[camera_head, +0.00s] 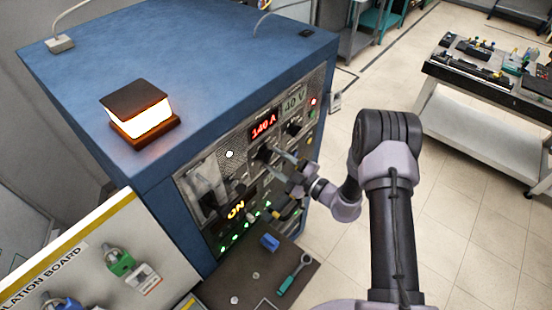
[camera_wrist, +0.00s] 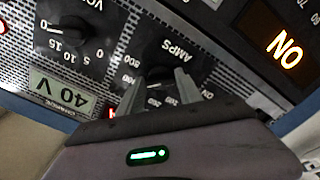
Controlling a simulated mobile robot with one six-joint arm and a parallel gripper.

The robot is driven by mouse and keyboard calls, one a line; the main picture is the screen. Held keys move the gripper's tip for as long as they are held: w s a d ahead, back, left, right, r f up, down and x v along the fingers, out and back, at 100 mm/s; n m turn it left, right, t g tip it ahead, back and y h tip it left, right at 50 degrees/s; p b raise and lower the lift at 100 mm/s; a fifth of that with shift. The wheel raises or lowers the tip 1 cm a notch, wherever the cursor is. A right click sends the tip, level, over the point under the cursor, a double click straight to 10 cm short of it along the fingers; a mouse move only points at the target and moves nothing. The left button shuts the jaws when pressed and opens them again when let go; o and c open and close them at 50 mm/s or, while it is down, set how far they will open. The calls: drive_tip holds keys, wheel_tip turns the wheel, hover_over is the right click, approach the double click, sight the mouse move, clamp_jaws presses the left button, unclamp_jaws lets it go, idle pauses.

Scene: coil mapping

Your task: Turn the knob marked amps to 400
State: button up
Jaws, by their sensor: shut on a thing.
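The amps knob (camera_wrist: 160,72) is a dark dial on a black plate lettered AMPS, with numbers around it; the wrist view shows the panel upside down. My gripper (camera_wrist: 160,84) is shut on this knob, one finger on each side, and hides part of the dial and its pointer. In the head view, my gripper (camera_head: 272,158) reaches the panel front just below the red display (camera_head: 263,126), which reads 140 A. The knob's pointer setting cannot be read.
The volts knob (camera_wrist: 70,34) sits beside the amps plate, near a 40 V display (camera_wrist: 62,92). An ON display (camera_head: 237,210) and green lights are lower on the blue cabinet (camera_head: 190,55). A glowing lamp (camera_head: 140,115) stands on top. A dark mat (camera_head: 225,285) with a wrench lies below.

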drive_tip(key=shift+m, duration=0.6)
drive_tip(key=shift+f, duration=0.1)
drive_tip(key=o, duration=1.4)
drive_tip(key=b+v, duration=0.1)
drive_tip(key=v, duration=1.6)
drive_tip(key=shift+s+d+b, duration=0.15)
drive_tip(key=shift+s+b, duration=0.05)
drive_tip(key=shift+b, duration=0.15)
